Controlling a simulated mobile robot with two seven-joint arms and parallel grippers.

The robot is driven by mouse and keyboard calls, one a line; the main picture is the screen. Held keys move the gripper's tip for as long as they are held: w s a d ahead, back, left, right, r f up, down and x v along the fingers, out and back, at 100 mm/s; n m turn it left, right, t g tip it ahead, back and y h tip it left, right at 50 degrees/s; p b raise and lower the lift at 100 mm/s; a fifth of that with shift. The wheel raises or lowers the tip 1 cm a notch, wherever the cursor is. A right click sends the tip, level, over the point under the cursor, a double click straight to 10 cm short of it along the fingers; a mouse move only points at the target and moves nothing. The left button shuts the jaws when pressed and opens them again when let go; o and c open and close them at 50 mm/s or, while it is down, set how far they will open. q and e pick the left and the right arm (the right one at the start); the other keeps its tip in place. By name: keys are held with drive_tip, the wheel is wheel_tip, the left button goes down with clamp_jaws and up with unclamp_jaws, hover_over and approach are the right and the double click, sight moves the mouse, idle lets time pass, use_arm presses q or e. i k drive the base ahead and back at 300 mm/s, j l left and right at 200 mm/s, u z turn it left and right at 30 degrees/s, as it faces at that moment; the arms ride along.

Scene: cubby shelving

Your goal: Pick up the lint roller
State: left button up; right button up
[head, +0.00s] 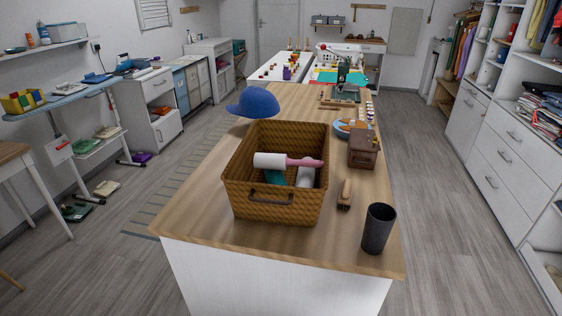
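The lint roller (272,160) has a white cylindrical head and a pink handle pointing right. It lies on top of other items in a brown woven basket (245,203) on the wooden island table. Its handle reaches to near the basket's right rim. Below it in the basket are a teal item (276,178) and a white item (306,177), both partly hidden. Neither of my grippers shows in the head view.
Right of the basket are a small wooden item (345,194), a dark cup (378,229) near the front right edge, and a brown box (363,149). A blue cap (253,102) sits behind the basket. The front left table corner is clear, with open floor around.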

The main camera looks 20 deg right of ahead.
sight(261, 160)
drive_tip(key=i+j+z, duration=0.3)
drive_tip(key=j+z, duration=0.15)
drive_tip(key=j, duration=0.15)
drive_tip(key=i+j+z, duration=0.2)
drive_tip(key=j+z, duration=0.25)
drive_tip(key=j, duration=0.2)
drive_tip(key=i+j+z, duration=0.1)
drive_tip(key=j+z, duration=0.35)
drive_tip(key=j, duration=0.25)
drive_tip(key=j+z, duration=0.45)
drive_tip(key=j, duration=0.3)
